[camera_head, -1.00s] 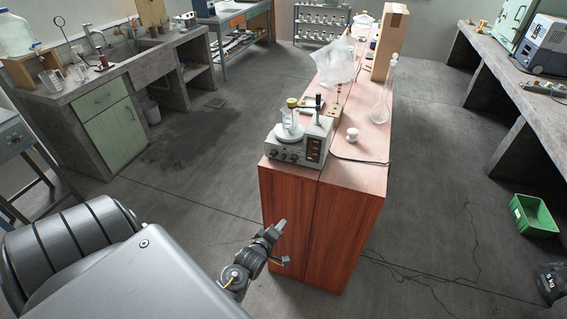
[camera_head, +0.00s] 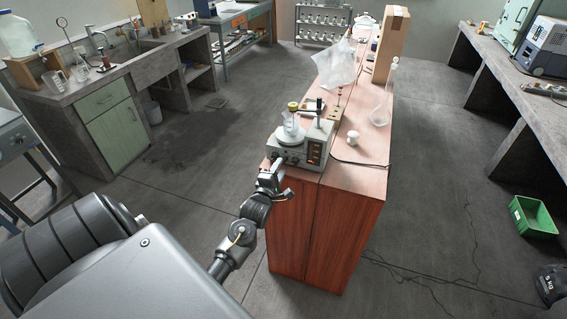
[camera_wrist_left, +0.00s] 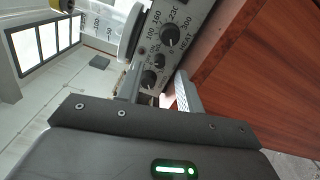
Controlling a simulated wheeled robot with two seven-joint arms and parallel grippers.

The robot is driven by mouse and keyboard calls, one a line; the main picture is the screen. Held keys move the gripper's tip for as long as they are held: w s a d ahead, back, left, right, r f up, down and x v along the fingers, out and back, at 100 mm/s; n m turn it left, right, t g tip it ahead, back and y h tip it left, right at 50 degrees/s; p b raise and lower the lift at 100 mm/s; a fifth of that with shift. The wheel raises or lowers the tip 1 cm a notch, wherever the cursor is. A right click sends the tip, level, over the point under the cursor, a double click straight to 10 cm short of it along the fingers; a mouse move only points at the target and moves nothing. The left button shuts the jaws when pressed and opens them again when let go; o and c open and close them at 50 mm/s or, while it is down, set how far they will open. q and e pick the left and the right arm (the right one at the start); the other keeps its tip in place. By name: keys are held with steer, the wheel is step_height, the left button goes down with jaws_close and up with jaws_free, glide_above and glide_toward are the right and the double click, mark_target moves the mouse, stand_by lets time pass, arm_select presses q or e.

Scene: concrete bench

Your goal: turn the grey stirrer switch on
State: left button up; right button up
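The grey stirrer (camera_head: 288,155) stands at the near end of the red-brown wooden bench, a glass vessel (camera_head: 291,124) on its round plate. Its front panel (camera_wrist_left: 182,22) shows in the left wrist view, with a large numbered black knob (camera_wrist_left: 170,35) and smaller dark controls (camera_wrist_left: 149,79) below. My left gripper (camera_head: 272,178) is just in front of the stirrer's front face. In the wrist view its fingers (camera_wrist_left: 159,80) are apart, with the lower panel between and beyond them; contact cannot be told. My right gripper is out of view.
The wooden bench (camera_head: 330,225) also carries a white stopper-like piece (camera_head: 353,137), a glass flask (camera_head: 382,112), a clear bag (camera_head: 336,65) and a tall cardboard box (camera_head: 391,45). A cable lies right of the stirrer.

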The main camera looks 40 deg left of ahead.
mark_target(285, 160)
arm_select(q)
steer(key=shift+x, duration=1.6)
jaws_close()
steer(key=shift+d, duration=0.1)
